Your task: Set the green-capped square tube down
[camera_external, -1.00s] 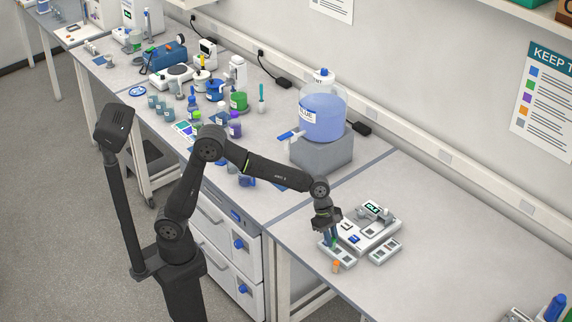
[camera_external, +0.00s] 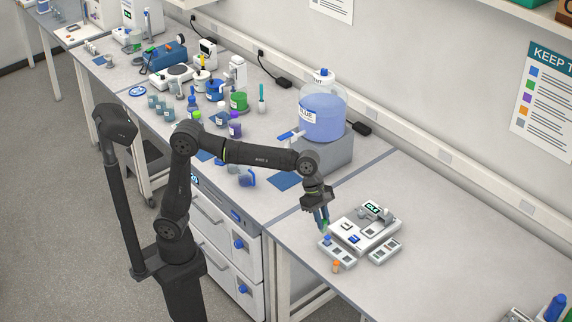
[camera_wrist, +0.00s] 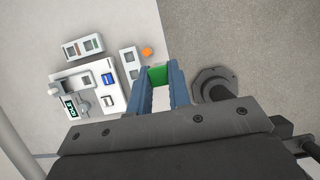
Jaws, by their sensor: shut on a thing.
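My gripper (camera_external: 324,224) is shut on the green-capped square tube, whose green top (camera_wrist: 158,76) shows between the blue fingers in the wrist view. In the external view the green (camera_external: 325,227) is small at the fingertips. The rest of the tube is hidden or too small to tell. The gripper is raised, just behind and above the near-left slotted block (camera_external: 345,262), apart from it as far as I can tell. The block also shows in the wrist view (camera_wrist: 131,58), left of the fingers.
A white device with a display (camera_external: 352,238) sits beside the block, with a second slotted block (camera_external: 385,251) on its right. An orange-topped item (camera_external: 336,267) stands at the near block's front. A blue carboy (camera_external: 323,118) stands behind.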

